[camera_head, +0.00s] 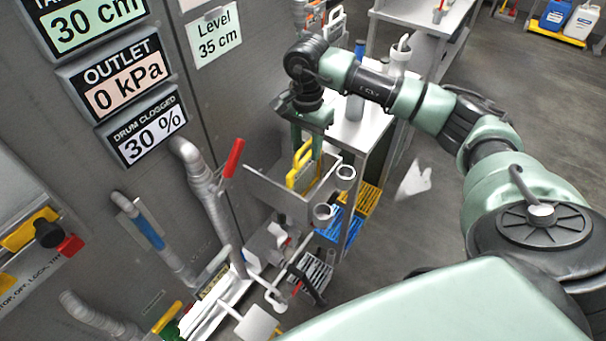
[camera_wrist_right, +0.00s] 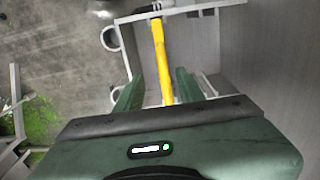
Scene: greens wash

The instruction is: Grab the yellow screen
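The yellow screen (camera_head: 301,166) stands upright in a grey open-topped bin (camera_head: 276,194) fixed near the machine wall. In the right wrist view the screen shows edge-on as a yellow strip (camera_wrist_right: 161,55). My right gripper (camera_head: 306,146) reaches down over the bin from above. In the wrist view its two green fingers (camera_wrist_right: 158,88) are apart, one on each side of the yellow strip, with a visible gap at least on the left side. The lower part of the screen is hidden by the bin wall. My left gripper is not in view.
Panel signs (camera_head: 128,88) cover the wall. The floor at right (camera_head: 400,230) is clear.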

